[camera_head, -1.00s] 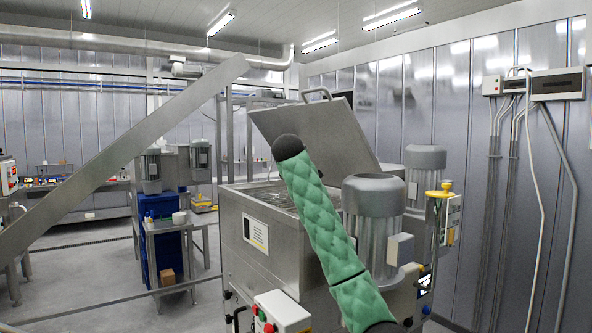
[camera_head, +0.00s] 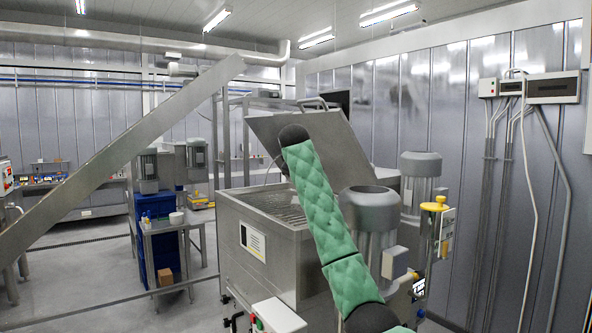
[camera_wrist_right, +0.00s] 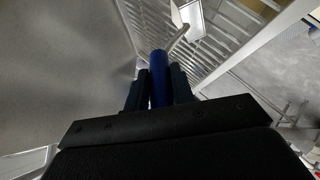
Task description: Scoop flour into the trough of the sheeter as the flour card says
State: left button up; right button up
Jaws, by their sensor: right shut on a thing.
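In the right wrist view my right gripper (camera_wrist_right: 160,88) is shut on a blue handle (camera_wrist_right: 159,70). A pale bent stem (camera_wrist_right: 178,40) runs from the handle towards a light, rectangular scoop-like part (camera_wrist_right: 190,14) at the top edge. I cannot tell whether it holds flour. In the head view my green-sleeved right arm reaches up across a steel machine (camera_head: 232,215) with an open top and raised lid (camera_head: 335,135). The arm hides my right gripper there. A card (camera_head: 253,241) is on the machine's front; its text is too small to read. My left gripper is not in view.
A slatted grate (camera_wrist_right: 235,45) lies below the gripper in the wrist view, beside a grey steel surface (camera_wrist_right: 60,70). Grey motors (camera_head: 370,210) stand right of the arm.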

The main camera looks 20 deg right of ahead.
jog(key=shift+w+d+r+g, duration=0.3)
jog(key=shift+w+d+r, duration=0.1)
jog(key=shift+w+d, duration=0.1)
jog(key=shift+w+d+r+m+g+y, duration=0.15)
jog(key=shift+w+d+r+g+y, duration=0.25)
jog(key=shift+w+d+g, duration=0.3)
jog(key=shift+w+d+r+m+g+y, duration=0.2)
jog(key=shift+w+d+g+y, duration=0.25)
jog(key=shift+w, duration=0.3)
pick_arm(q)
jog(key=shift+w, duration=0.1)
pick_arm(e)
jog(key=shift+w+d+g+y, duration=0.35)
jog(key=shift+w+d+y, duration=0.15)
jog(key=shift+w, duration=0.2)
jog(key=shift+s, duration=0.1)
